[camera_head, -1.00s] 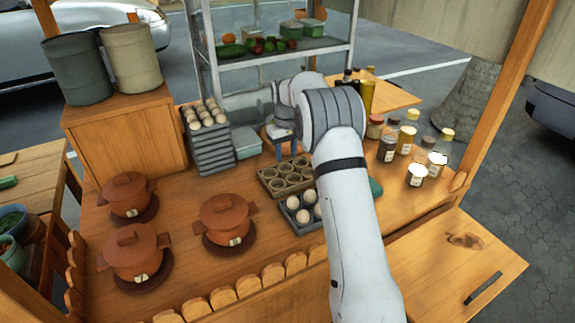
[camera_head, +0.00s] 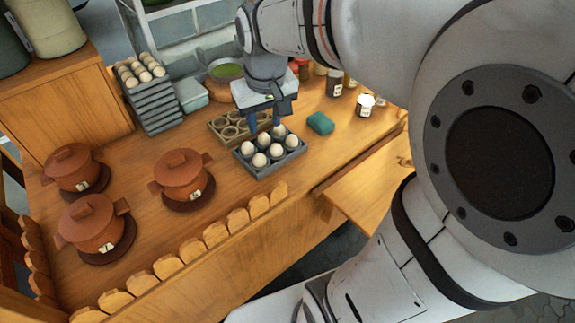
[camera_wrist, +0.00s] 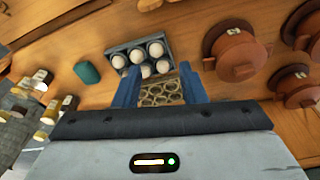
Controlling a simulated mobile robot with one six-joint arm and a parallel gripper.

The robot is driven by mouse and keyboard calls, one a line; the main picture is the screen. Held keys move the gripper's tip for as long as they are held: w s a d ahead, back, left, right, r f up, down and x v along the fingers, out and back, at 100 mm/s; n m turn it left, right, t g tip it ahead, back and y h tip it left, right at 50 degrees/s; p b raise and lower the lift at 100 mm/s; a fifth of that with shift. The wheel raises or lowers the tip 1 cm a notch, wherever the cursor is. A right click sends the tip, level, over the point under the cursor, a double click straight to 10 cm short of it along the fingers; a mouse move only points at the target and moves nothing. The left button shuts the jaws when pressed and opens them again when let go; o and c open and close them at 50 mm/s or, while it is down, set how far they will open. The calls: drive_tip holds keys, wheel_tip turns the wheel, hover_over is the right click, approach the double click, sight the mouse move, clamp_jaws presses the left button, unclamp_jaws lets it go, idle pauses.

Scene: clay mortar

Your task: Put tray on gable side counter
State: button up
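A dark grey egg tray (camera_head: 283,165) with several white eggs lies on the wooden counter (camera_head: 215,225). An empty tan tray with round cups (camera_head: 222,127) lies behind it, partly hidden by my gripper (camera_head: 265,125). My gripper points down with its two blue fingers apart, over the place where the two trays adjoin. In the wrist view, my gripper (camera_wrist: 158,72) shows nothing clamped between its fingers. The tan tray (camera_wrist: 160,92) appears between them and the egg tray (camera_wrist: 112,52) just beyond the tips. Contact with either tray cannot be told.
A lower wooden side counter (camera_head: 362,190) at the right is partly hidden by my arm. Lidded clay pots (camera_head: 180,172) stand at left. A stack of grey trays (camera_head: 155,108) with eggs is behind. A teal block (camera_head: 320,123) and jars (camera_head: 365,104) lie right.

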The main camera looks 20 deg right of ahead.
drive_tip(key=s+f, duration=0.3)
drive_tip(key=s, duration=0.8)
drive_tip(key=shift+s+d+f+m+t, duration=0.2)
drive_tip(key=shift+s+d+m+t, duration=0.1)
drive_tip(key=shift+m+t, duration=0.1)
